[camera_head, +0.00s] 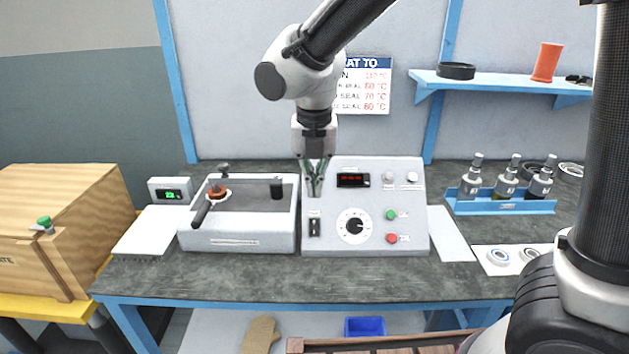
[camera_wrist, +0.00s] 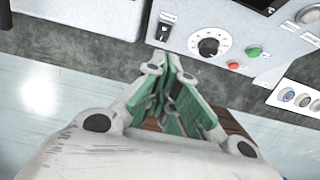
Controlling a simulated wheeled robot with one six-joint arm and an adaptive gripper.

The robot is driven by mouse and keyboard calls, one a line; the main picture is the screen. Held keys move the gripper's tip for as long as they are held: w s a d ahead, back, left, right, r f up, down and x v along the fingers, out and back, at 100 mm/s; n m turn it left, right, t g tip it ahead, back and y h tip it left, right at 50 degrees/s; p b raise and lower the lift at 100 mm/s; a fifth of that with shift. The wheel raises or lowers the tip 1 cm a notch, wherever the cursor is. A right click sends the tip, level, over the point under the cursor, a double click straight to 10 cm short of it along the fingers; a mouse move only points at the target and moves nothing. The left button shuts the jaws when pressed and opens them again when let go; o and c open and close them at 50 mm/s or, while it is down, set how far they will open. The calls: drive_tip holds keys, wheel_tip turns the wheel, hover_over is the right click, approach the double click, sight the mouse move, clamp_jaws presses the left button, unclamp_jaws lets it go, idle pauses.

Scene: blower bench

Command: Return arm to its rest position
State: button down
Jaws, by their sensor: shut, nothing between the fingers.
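My gripper (camera_head: 314,190) hangs from the raised arm in front of the control panel (camera_head: 380,215), fingers pointing down. Its green-padded fingers are closed together and hold nothing. The wrist view also shows my gripper (camera_wrist: 178,82) with its tips close together below the panel's switch and dial. The panel carries a red display (camera_head: 353,180), a black rocker switch (camera_head: 314,227), a dial (camera_head: 354,226), a green button (camera_head: 391,215) and a red button (camera_head: 391,238). I cannot tell whether the fingertips touch the panel.
A white station (camera_head: 240,237) with a black-handled tool (camera_head: 207,207) stands left of the panel. A wooden crate (camera_head: 65,225) stands far left. A wall shelf (camera_head: 500,82) is at upper right. The bench front (camera_head: 260,280) is clear.

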drive_tip(key=s+d+r+m+t, duration=0.1)
drive_tip(key=s+d+r+m, duration=0.2)
drive_tip(key=d+m, duration=0.8)
drive_tip(key=s+d+r+m+t, duration=0.1)
drive_tip(key=s+d+r+m, duration=0.2)
drive_tip(key=s+d+m, duration=0.4)
drive_tip(key=s+d+r+m+t, duration=0.1)
drive_tip(key=s+d+r+m, duration=0.2)
drive_tip(key=d+m, duration=1.3)
drive_tip(key=shift+s+d+r+m, duration=0.15)
drive_tip(key=shift+s+m, duration=0.65)
drive_tip(key=shift+s, duration=0.3)
